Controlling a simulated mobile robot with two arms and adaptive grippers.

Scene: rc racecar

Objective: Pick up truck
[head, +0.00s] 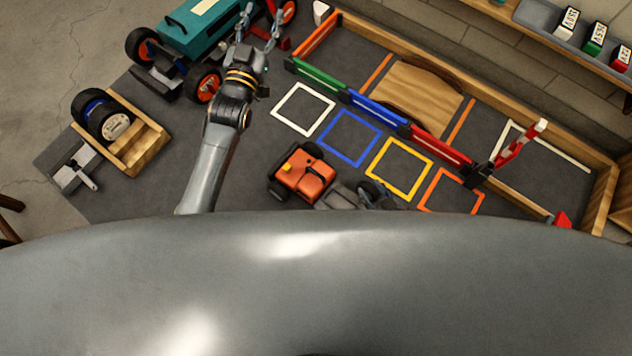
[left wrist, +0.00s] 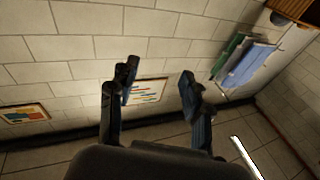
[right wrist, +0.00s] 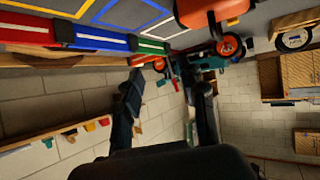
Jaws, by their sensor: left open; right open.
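A small orange truck (head: 303,174) with black wheels stands on the dark mat beside the painted squares. It also shows large and cut off at the top of the right wrist view (right wrist: 205,8). A larger teal vehicle (head: 190,28) with orange-hubbed wheels is at the upper left. My left gripper (head: 257,20) is open and empty, overlapping the teal vehicle's right side in the head view. My left wrist view shows only air between its fingers (left wrist: 158,75). My right gripper (right wrist: 165,80) is open and empty; I cannot clearly make it out in the head view.
Green (head: 318,76), blue (head: 375,108) and red (head: 440,144) barriers cross the mat behind the coloured squares. A wooden ramp (head: 415,95) lies beyond. A wooden box with a spare wheel (head: 102,118) is at the left. Low wooden walls edge the mat.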

